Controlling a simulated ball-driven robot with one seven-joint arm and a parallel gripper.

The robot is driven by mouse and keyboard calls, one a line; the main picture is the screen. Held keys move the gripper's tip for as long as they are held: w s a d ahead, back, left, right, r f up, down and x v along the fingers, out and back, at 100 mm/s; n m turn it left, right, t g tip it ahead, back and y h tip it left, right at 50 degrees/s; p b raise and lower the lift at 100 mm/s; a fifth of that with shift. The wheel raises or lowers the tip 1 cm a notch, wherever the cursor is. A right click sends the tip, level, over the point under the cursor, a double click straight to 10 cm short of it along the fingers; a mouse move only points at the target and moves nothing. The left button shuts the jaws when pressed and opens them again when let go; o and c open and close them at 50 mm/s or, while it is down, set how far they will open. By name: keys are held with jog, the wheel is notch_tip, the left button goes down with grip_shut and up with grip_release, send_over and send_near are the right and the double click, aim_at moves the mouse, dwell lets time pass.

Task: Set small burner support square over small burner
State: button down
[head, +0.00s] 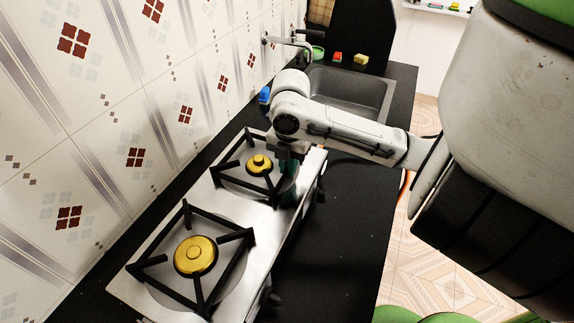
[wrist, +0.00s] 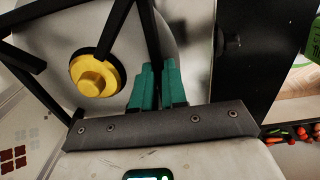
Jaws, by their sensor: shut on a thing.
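The small burner (head: 259,163) is a brass cap on the far part of the steel stove; it also shows in the wrist view (wrist: 94,77). The small burner support (head: 230,178) is a black square frame with inward prongs. It lies around the burner, which shows inside it; a prong reaches close to the cap's edge in the wrist view (wrist: 113,32). Whether the frame sits flat or exactly centred I cannot tell. My gripper (wrist: 157,88), with teal fingers, is shut on the support's side bar. In the head view my gripper (head: 288,186) is partly hidden by my arm.
The large burner (head: 195,256) with its own black support (head: 152,261) is on the near part of the stove (head: 124,284). A tiled wall runs along the left. A sink (head: 350,88), faucet and a blue bottle (head: 264,95) lie beyond. Black countertop (head: 345,220) is clear at right.

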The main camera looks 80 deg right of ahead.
jog(key=c, duration=1.2)
grip_release()
jog(key=shift+f, duration=0.1)
jog(key=shift+o, duration=0.2)
notch_tip(320, 180, up, 12)
jog(key=p, duration=0.1)
jog(key=shift+s, duration=0.15)
